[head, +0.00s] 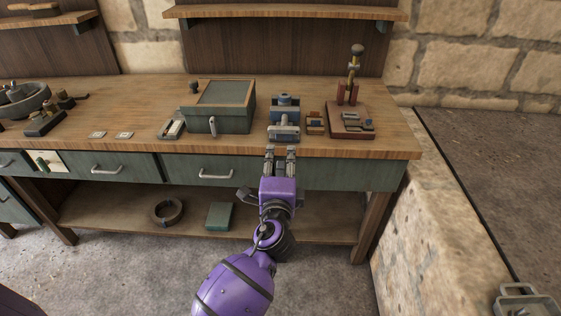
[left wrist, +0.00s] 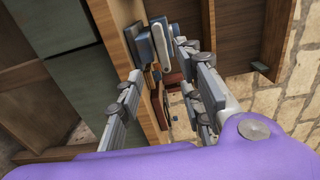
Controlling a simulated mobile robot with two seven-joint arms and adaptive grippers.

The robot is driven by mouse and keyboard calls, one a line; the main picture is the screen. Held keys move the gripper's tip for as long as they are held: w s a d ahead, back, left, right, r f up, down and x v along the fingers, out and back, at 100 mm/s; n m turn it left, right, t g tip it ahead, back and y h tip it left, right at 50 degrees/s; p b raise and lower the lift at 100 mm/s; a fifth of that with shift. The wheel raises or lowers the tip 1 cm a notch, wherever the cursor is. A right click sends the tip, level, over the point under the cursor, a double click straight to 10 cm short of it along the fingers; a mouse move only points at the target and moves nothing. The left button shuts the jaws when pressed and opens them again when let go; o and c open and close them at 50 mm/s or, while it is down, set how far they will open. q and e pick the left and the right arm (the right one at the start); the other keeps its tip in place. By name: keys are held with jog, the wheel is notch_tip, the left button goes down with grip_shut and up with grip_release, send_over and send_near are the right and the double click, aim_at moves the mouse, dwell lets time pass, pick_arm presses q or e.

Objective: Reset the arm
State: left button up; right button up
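My left gripper (head: 281,156) reaches in from the bottom of the head view on a purple arm. It is in front of the bench's front edge, just below a blue-grey vise-like device (head: 284,130) in the picture. Its two fingers are apart, with nothing between them. In the left wrist view the open fingers (left wrist: 165,100) stand on either side of the bench edge and the blue-grey device (left wrist: 162,42) beyond. I cannot tell whether they touch anything. My right gripper is in neither view.
The wooden workbench (head: 230,149) has green drawers. On it stand a green box (head: 231,124), a red-brown base with an upright post (head: 351,131), and a bowl (head: 28,102) at left. A ring (head: 168,212) and a green block (head: 219,216) lie on the lower shelf. A stone ledge (head: 435,215) is at right.

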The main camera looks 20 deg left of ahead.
pick_arm(q)
jog(key=shift+s, duration=0.1)
dwell(0.4)
jog(key=s+d+f+n+g+h+p, duration=0.25)
jog(key=s+f+n, duration=0.25)
jog(key=s+f, duration=0.25)
jog(key=s+d+f+n+g+h+p, duration=0.1)
jog(key=s+f+n+g+h, duration=0.2)
jog(key=s+f, duration=0.5)
jog(key=s+a+f+n+g+p, duration=0.1)
jog(key=s+f+n+p, duration=0.1)
jog(key=s, duration=1.2)
jog(key=s+a+f+n+g+p, duration=0.1)
jog(key=s+f+n, duration=0.3)
jog(key=s, duration=1)
jog(key=shift+s+a+f+n+g+p, duration=0.3)
jog(key=shift+s+a+f+g+p, duration=0.15)
jog(key=shift+a+g, duration=0.2)
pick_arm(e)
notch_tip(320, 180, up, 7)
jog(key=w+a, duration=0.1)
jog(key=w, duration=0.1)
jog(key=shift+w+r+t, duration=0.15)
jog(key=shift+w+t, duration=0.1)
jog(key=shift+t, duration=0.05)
pick_arm(q)
jog(key=shift+w, duration=0.1)
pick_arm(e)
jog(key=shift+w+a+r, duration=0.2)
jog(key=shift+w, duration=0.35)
